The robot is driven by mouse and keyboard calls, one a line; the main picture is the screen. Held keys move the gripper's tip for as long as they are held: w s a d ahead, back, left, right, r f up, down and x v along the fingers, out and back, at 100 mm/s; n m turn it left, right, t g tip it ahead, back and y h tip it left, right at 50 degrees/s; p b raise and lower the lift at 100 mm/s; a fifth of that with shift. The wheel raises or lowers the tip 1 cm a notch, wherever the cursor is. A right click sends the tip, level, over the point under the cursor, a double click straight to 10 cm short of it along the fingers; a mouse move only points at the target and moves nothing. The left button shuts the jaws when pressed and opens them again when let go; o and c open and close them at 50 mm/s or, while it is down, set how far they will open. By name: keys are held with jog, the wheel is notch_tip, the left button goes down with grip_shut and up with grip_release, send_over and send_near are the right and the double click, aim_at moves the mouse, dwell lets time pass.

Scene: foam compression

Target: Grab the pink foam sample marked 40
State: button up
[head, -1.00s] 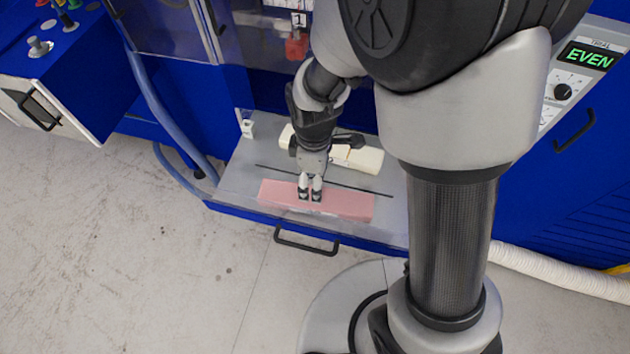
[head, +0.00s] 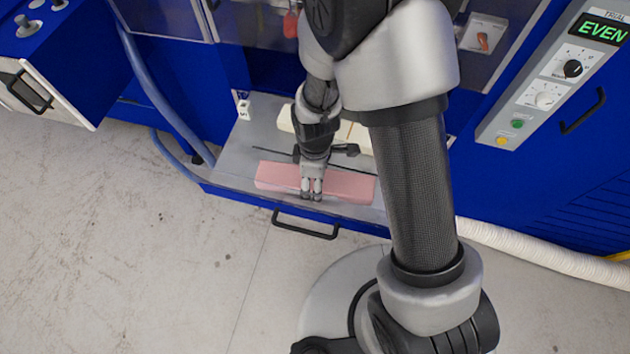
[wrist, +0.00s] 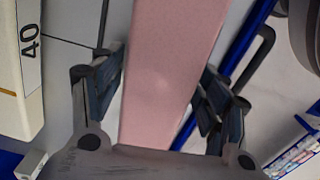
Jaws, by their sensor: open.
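The pink foam sample (head: 275,175) is a long block lying flat on the grey shelf. No mark on it is legible in either view. My gripper (head: 311,197) is over the foam's front part, pointing down, with its fingertips near the front edge in the head view. In the wrist view my gripper (wrist: 162,75) is open, and the pink foam (wrist: 165,70) runs lengthwise between its two fingers, with a gap visible on the right. I cannot tell whether the fingertips are level with it. A "40" shows on the cream block (wrist: 14,75) to its left.
The cream block (head: 285,118) lies behind the pink foam, partly hidden by my arm. The grey shelf (head: 226,172) has a black handle (head: 305,224) at its front. A small white piece (head: 244,108) stands at the shelf's back left. A control panel (head: 545,85) reads "EVEN".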

jog(key=shift+c, duration=0.5)
jog(key=c, duration=0.5)
jog(key=shift+r, duration=0.1)
